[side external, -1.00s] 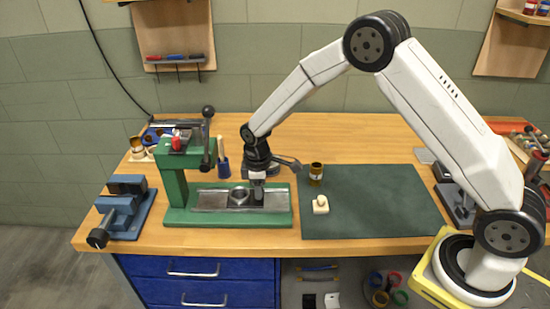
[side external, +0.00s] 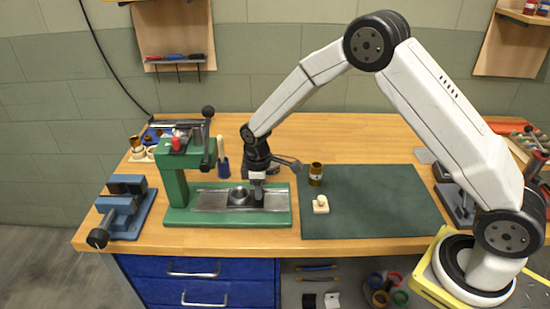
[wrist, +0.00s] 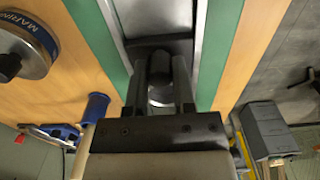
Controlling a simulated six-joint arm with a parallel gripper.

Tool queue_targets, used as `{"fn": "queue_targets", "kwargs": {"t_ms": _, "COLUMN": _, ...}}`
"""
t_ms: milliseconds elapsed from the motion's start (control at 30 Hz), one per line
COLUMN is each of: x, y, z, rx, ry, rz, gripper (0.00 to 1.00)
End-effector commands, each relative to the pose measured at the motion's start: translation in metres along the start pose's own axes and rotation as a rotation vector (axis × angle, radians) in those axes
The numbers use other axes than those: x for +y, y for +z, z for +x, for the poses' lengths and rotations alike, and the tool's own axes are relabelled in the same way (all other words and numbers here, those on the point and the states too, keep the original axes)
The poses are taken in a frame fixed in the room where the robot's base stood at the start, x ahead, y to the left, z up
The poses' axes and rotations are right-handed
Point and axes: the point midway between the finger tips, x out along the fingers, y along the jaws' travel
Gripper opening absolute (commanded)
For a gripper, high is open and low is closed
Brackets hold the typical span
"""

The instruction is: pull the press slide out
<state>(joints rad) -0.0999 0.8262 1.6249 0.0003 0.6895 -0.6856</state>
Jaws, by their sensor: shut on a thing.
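A green press (side external: 176,195) stands on the bench left of centre, with a flat base and a lever. The metal press slide (side external: 238,196), with a round recess in it, lies in the pale rails along the base. My gripper (side external: 258,198) points down at the slide's right part, over the base. In the wrist view my gripper (wrist: 164,84) has its fingers on both sides of a small rounded metal handle (wrist: 160,94) and is shut on it. The fingers hide part of the handle, and the recess is out of that view.
A blue vise (side external: 125,205) stands left of the press. A dark green mat (side external: 375,205) lies to the right, with a brown jar (side external: 316,174) and a small pale block (side external: 320,205) near its left side. The middle of the mat is clear.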

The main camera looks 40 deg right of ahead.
Motion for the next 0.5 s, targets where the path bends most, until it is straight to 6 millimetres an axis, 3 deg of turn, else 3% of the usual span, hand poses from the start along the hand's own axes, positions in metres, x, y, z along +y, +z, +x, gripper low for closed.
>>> {"fn": "queue_targets", "kwargs": {"t_ms": 333, "x": 0.001, "y": 0.001, "z": -0.001, "rx": 0.000, "ry": 0.001, "rz": 0.000, "gripper": 0.00}}
{"fn": "queue_targets", "kwargs": {"t_ms": 500, "x": 0.001, "y": 0.013, "z": -0.001, "rx": -0.001, "ry": 0.000, "rz": 0.001, "gripper": 0.00}}
